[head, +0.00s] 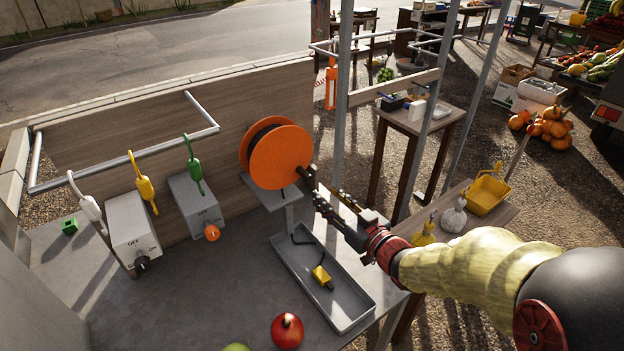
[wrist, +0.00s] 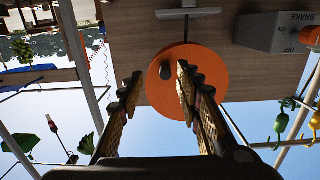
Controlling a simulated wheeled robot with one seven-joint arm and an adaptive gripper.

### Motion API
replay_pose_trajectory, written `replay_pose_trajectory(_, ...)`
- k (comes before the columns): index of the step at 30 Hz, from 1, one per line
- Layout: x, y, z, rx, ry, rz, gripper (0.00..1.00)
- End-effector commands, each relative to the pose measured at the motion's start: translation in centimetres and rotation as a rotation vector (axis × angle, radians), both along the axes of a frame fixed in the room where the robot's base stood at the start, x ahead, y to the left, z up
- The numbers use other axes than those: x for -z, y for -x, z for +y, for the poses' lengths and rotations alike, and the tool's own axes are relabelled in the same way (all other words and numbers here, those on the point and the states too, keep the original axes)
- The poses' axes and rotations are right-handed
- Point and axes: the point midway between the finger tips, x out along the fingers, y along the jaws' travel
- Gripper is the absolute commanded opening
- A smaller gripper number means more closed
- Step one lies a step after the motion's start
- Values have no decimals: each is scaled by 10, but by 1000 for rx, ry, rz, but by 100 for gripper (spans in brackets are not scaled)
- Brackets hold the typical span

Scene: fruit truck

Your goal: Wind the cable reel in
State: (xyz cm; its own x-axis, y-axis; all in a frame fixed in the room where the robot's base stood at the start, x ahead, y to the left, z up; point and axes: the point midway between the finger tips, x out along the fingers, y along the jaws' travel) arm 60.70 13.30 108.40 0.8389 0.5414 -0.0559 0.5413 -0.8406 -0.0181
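The cable reel (head: 281,157) is an orange disc pair with dark cable between, standing on a grey post at the bench's back. Its face also shows in the wrist view (wrist: 203,112), which is upside down. A dark crank knob (wrist: 165,71) sticks out from the face. My gripper (head: 313,193) is at the reel's lower right edge. In the wrist view my gripper (wrist: 158,76) has its fingers apart, with the knob between the tips; I see no clear contact. A dark cable hangs to a yellow plug (head: 321,276) lying in the grey tray (head: 349,322).
Left of the reel stand a grey box with an orange knob (head: 212,232) and a white OFF/ON switch box (head: 134,231). White, yellow and green hooks hang from a rail (head: 125,152). A red fruit (head: 287,330) lies at the front.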

Motion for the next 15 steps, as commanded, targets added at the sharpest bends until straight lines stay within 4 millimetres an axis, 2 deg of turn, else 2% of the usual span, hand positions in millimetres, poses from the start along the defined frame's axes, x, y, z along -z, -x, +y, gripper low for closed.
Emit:
replay_pose_trajectory(3, -13, 3, 6, -23, -47, -31, 35)
replay_pose_trajectory(5, -15, 1, 8, -26, -59, -33, 35)
replay_pose_trajectory(15, -13, -38, 35, -25, -59, -29, 35)
